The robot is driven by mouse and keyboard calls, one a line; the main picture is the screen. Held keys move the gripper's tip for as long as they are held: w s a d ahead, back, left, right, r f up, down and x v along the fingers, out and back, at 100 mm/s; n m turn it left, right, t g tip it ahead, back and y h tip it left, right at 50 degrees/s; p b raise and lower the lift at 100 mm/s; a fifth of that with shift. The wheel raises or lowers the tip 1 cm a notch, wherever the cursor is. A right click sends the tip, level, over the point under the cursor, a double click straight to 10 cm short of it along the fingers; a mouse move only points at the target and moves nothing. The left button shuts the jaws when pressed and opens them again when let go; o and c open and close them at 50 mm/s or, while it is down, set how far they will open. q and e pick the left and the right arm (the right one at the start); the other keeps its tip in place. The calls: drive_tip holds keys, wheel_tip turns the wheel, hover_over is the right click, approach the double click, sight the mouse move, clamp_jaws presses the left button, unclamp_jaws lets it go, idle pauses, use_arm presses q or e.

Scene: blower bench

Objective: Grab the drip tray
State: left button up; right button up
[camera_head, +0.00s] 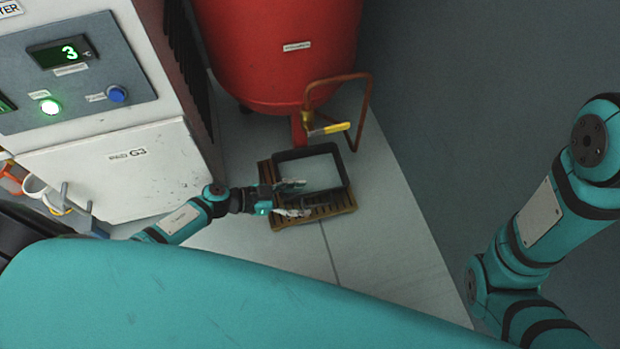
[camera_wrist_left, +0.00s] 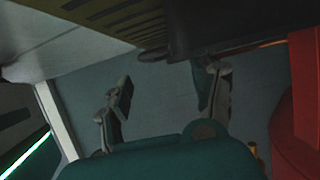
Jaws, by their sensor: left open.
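The drip tray (camera_head: 346,172) is a black-rimmed rectangular tray with a pale inside, lying on a slatted wooden pallet (camera_head: 335,207) below the red tank's valve. My left gripper (camera_head: 297,199) is open at the tray's lower left corner in the head view, its fingers apart and overlapping the tray's near edge. In the left wrist view my left gripper (camera_wrist_left: 165,90) shows two spread fingers with nothing between them. A dark form, apparently the tray (camera_wrist_left: 220,22), is at the top, close to the right-hand finger. I cannot tell whether they touch. My right gripper is out of view.
The red tank (camera_head: 275,50) stands behind the tray, with a yellow-handled valve (camera_head: 328,129) and a copper pipe (camera_head: 366,105) above it. A white cabinet (camera_head: 120,165) with a control panel stands to the left. Pale floor (camera_head: 390,235) is clear to the right.

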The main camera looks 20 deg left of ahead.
sight(311, 197)
use_arm(q)
drive_tip(key=shift+b+x, duration=1.05)
drive_tip(key=shift+x, duration=0.8)
drive_tip(key=shift+w+a, duration=0.1)
drive_tip(key=shift+w, duration=0.05)
drive_tip(key=shift+c, duration=0.4)
clamp_jaws()
drive_tip(key=shift+r, duration=0.1)
